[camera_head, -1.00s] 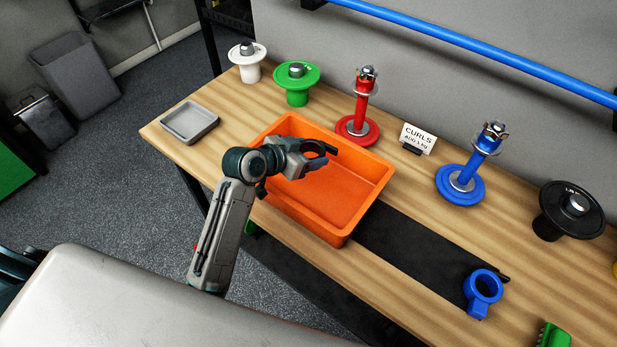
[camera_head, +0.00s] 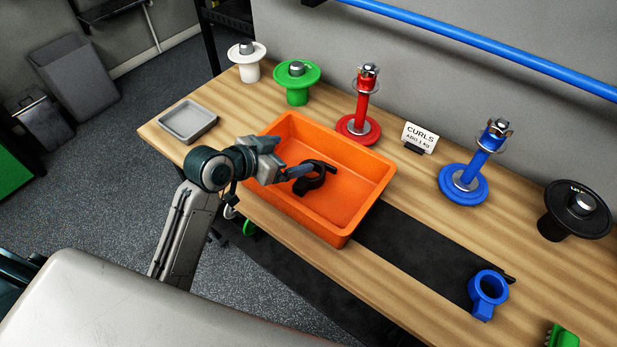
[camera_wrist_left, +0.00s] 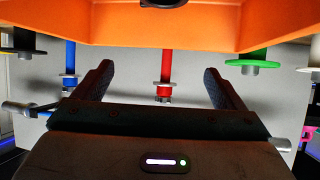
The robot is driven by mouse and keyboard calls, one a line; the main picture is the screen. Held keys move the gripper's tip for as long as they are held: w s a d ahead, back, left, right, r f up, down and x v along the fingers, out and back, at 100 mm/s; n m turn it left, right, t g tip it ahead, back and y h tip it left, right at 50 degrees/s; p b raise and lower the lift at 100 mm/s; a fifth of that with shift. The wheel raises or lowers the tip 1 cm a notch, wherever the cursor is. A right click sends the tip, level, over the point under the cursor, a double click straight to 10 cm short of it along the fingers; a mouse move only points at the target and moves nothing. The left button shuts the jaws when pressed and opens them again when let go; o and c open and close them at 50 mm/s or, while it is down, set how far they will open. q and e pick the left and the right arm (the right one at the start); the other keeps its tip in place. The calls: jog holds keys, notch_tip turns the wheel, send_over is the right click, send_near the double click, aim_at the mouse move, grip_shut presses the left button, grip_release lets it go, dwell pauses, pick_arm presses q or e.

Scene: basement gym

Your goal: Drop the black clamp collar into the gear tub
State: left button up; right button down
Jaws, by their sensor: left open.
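The orange gear tub (camera_head: 345,205) stands on the wooden bench. The black clamp collar (camera_head: 316,178) is inside the tub's outline, just past my left gripper's fingertips. A dark edge of it (camera_wrist_left: 163,3) shows at the top of the left wrist view, against the orange tub and clear of the fingers. I cannot tell whether it rests on the tub floor. My left gripper (camera_head: 290,162) is open and empty over the tub's left part. In the left wrist view its fingers (camera_wrist_left: 158,85) are spread with nothing between them. My right gripper is not in view.
A grey tray (camera_head: 188,121) sits left of the tub. White (camera_head: 248,65), green (camera_head: 297,85), red (camera_head: 361,115), blue (camera_head: 466,182) and black (camera_head: 572,210) weight stands line the back. A blue collar (camera_head: 488,290) lies on the black mat (camera_head: 410,250).

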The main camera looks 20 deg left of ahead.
pick_arm(q)
jog(key=shift+b+v, duration=0.3)
jog(key=shift+v, duration=1.45)
